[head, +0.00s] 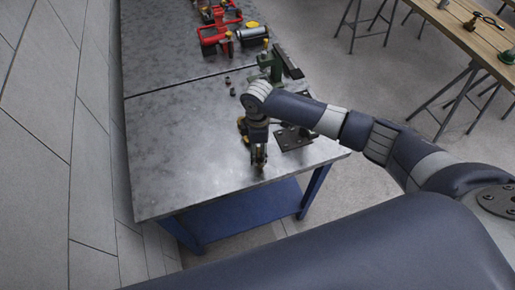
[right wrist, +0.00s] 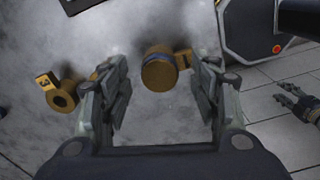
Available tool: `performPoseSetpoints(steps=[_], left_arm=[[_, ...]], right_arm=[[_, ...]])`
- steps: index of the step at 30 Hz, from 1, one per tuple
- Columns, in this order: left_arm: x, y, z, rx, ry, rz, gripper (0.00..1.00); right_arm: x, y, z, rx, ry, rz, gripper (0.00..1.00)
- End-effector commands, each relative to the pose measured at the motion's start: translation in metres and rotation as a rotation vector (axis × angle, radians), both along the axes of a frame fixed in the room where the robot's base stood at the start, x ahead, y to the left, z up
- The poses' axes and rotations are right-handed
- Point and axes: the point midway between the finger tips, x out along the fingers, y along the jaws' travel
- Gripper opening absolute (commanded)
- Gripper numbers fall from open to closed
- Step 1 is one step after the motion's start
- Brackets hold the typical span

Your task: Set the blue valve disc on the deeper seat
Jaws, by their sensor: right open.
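In the right wrist view, a brass cylindrical piece with a blue band (right wrist: 159,70) lies between and just beyond my right gripper's (right wrist: 163,100) spread fingers; it appears to be the blue valve disc. The right gripper is open and empty. In the head view it points down over the front of the metal bench (head: 190,150); the right gripper (head: 259,168) hides the small parts there. A brass ring with a dark hole (right wrist: 62,98) has a yellow tag marked 3. Seat depths cannot be told. What seems my left gripper (right wrist: 293,100) shows at right, fingers apart.
A dark plate with holes (head: 294,138) lies right of my gripper. A green vise-like tool (head: 271,65) and red pump parts (head: 220,32) stand farther back. Two small dark pieces (head: 231,86) lie on the bench. The bench's left front is clear. A wooden table (head: 470,35) stands far right.

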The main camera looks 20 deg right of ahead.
Motion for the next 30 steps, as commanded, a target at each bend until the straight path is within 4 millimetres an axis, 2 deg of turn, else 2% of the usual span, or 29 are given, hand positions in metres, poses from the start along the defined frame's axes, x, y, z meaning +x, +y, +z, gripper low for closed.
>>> performPoseSetpoints(steps=[12, 15, 21, 30], left_arm=[[0.002, -0.002, 0.000, -0.002, -0.002, 0.000, 0.39], [0.002, -0.002, 0.000, -0.002, -0.002, 0.000, 0.39], [0.002, -0.002, 0.000, -0.003, -0.003, 0.000, 0.39], [0.002, -0.002, 0.000, -0.003, -0.003, 0.000, 0.39]], right_arm=[[0.002, 0.000, 0.083, 0.002, -0.005, 0.001, 0.57], [0.001, 0.000, 0.098, 0.001, -0.004, 0.000, 0.57], [0.001, 0.000, 0.113, 0.001, -0.001, 0.000, 0.57], [0.000, 0.000, 0.114, 0.000, -0.001, 0.000, 0.57]])
